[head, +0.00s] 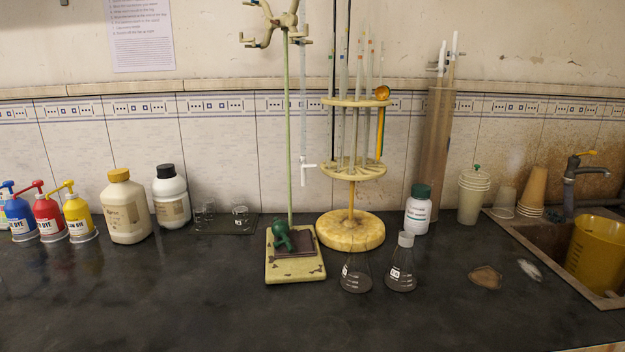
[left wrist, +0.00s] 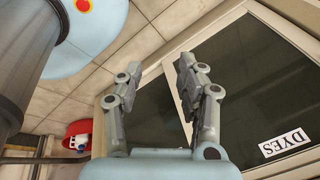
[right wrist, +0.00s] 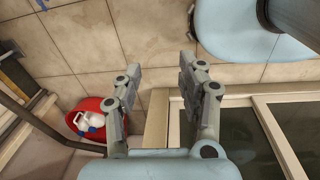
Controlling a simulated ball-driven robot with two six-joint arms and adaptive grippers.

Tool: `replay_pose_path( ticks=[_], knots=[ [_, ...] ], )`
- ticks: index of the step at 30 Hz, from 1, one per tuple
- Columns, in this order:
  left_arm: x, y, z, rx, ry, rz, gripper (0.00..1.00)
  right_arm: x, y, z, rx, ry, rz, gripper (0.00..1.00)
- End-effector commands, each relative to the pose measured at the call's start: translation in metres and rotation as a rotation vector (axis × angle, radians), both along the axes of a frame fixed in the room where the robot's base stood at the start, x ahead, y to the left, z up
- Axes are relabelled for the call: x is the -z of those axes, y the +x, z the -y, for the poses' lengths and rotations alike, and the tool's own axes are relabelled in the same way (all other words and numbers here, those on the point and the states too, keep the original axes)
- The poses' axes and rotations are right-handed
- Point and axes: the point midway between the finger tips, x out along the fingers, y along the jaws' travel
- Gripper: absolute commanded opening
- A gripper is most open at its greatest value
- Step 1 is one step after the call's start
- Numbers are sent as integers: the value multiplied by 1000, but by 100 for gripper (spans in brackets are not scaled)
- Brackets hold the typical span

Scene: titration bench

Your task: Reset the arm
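Neither gripper shows in the head view. In the left wrist view my left gripper (left wrist: 160,75) has its two fingers spread apart with nothing between them. Behind it are the floor and a dark cabinet window (left wrist: 235,85) with a "DYES" label (left wrist: 285,141). In the right wrist view my right gripper (right wrist: 160,80) also has its fingers apart and is empty. Floor tiles lie behind it, and a cabinet window (right wrist: 245,135) is at lower right. Both grippers are clear of the bench items.
The dark bench (head: 200,310) is bare along its front. A burette stand (head: 294,268), a round pipette rack (head: 350,232), two flasks (head: 401,270), bottles (head: 125,208) and dye pumps (head: 78,216) stand further back. A sink with a yellow bucket (head: 595,255) is at right. A red bin (right wrist: 86,120) is on the floor.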

Motion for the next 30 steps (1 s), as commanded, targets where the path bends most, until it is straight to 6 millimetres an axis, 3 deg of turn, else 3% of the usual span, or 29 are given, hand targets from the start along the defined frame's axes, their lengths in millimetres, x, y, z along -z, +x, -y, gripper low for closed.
replay_pose_path(
  ticks=[4,7,10,15,19,21,24,30],
  knots=[
    [3,-7,4,-3,-6,-11,38,0,0,3,0,-3,-1,40],
    [18,-8,1,-3,-4,-14,38,15,0,2,1,-2,-2,40],
    [52,-15,-9,-13,3,-29,38,46,-1,-3,0,2,-3,40],
    [118,-48,-33,-185,-27,-91,38,103,0,-12,-27,9,7,40],
    [150,-77,-48,-379,-60,-137,38,130,2,-19,-57,12,23,40],
    [158,-93,-52,-507,-82,-158,38,135,5,-22,-73,12,33,40],
    [150,-96,-50,-609,-108,-158,38,126,9,-22,-90,9,44,40],
    [149,-96,-50,-619,-109,-156,38,125,9,-21,-93,8,45,40]
  ],
)
